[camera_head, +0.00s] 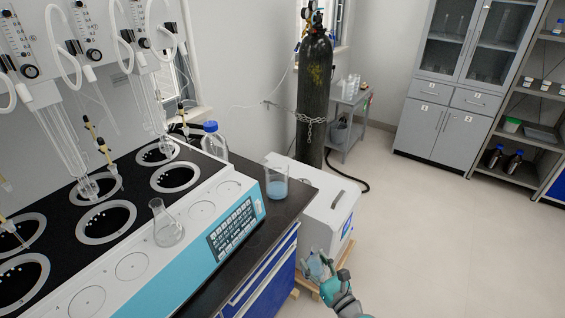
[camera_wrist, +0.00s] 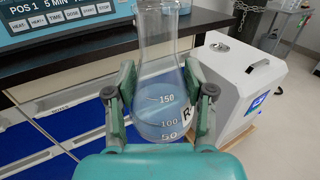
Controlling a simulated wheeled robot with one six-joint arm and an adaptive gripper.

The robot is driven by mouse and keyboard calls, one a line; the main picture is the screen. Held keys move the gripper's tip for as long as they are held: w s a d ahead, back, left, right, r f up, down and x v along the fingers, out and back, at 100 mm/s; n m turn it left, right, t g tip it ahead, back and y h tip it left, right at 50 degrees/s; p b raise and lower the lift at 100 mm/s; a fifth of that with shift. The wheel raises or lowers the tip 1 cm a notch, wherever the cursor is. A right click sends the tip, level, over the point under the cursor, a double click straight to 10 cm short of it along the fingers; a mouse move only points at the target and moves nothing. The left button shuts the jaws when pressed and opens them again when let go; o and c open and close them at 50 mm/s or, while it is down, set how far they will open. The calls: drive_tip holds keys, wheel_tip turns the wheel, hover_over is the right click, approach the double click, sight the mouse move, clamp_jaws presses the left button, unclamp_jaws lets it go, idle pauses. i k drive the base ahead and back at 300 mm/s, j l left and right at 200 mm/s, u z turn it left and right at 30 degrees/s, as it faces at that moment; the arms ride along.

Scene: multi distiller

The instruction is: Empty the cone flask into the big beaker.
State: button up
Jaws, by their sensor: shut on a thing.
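My gripper (camera_head: 330,277) is shut on a clear cone flask (camera_head: 317,266), low in front of the bench corner. The wrist view shows the fingers of my gripper (camera_wrist: 160,80) on both sides of the flask body (camera_wrist: 160,100), which stands about upright and carries marks 50, 100 and 150. The flask looks bluish low down; I cannot tell the exact liquid level. A beaker (camera_head: 277,184) with light blue liquid stands upright on the black bench top, up and left of my gripper and apart from it. The beaker is not clear in the wrist view.
Another cone flask (camera_head: 168,228) stands on the white and blue distiller (camera_head: 190,262). A blue-capped bottle (camera_head: 214,143) is behind it. A white box machine (camera_head: 325,205) stands right of the bench, close to my gripper. A chained gas cylinder (camera_head: 313,100) is behind. The floor at right is clear.

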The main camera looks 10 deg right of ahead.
sight(277, 171)
drive_tip(key=i+l, duration=0.3)
drive_tip(key=l, duration=0.15)
drive_tip(key=i+l, duration=0.65)
drive_tip(key=l, duration=0.25)
drive_tip(key=i+l, duration=0.3)
drive_tip(key=l, duration=0.15)
drive_tip(key=l+u, duration=0.25)
drive_tip(key=u, duration=0.15)
